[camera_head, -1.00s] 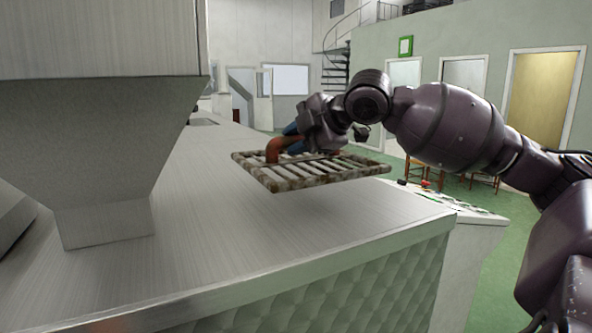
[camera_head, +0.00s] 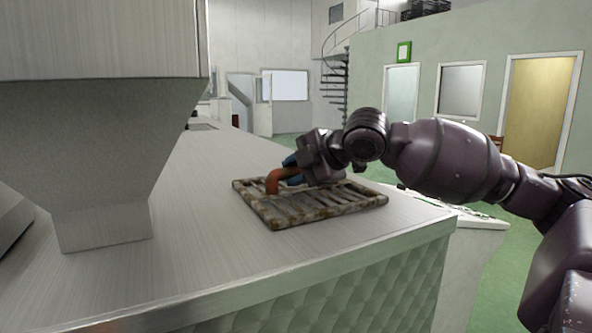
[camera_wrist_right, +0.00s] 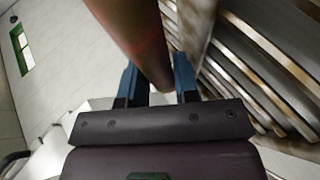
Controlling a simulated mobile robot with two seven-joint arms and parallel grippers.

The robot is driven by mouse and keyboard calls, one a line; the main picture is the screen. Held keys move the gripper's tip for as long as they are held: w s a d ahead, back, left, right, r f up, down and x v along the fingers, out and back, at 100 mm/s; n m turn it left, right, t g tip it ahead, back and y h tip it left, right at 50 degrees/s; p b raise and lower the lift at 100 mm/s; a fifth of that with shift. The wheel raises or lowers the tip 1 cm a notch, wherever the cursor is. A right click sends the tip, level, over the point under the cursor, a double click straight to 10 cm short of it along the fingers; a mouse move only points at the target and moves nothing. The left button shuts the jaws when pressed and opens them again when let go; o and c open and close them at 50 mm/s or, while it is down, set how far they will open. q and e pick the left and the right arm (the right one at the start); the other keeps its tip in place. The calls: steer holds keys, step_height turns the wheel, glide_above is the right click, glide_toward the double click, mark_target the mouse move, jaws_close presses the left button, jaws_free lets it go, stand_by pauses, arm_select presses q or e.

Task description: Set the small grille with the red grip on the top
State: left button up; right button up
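The small grille (camera_head: 325,211), a worn, rusty metal frame with bars, is level at the metal top (camera_head: 200,240) in the head view. It appears to rest on it, though a tiny gap cannot be ruled out. Its red grip (camera_head: 272,181) stands up at the left part of the grille. My right gripper (camera_head: 290,172), with blue fingers, is shut on the red grip. In the right wrist view the grip (camera_wrist_right: 140,35) passes between the two fingers (camera_wrist_right: 157,84), with the grille's bars (camera_wrist_right: 265,70) to the right. My left gripper is not in view.
A grey metal hopper (camera_head: 100,150) stands on the top at the left. The top's front edge (camera_head: 300,275) runs below the grille, and its right corner is close. Bare surface lies behind and left of the grille. A lower panel (camera_head: 480,225) is at the right.

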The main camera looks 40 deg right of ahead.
steer(key=o, duration=0.4)
steer(key=shift+s+r, duration=0.35)
steer(key=p+v, duration=0.1)
steer(key=v, duration=0.8)
steer(key=shift+s+d+r+p, duration=0.1)
steer(key=shift+s+r+p, duration=0.05)
steer(key=shift+s+p, duration=0.2)
steer(key=shift+v, duration=0.8)
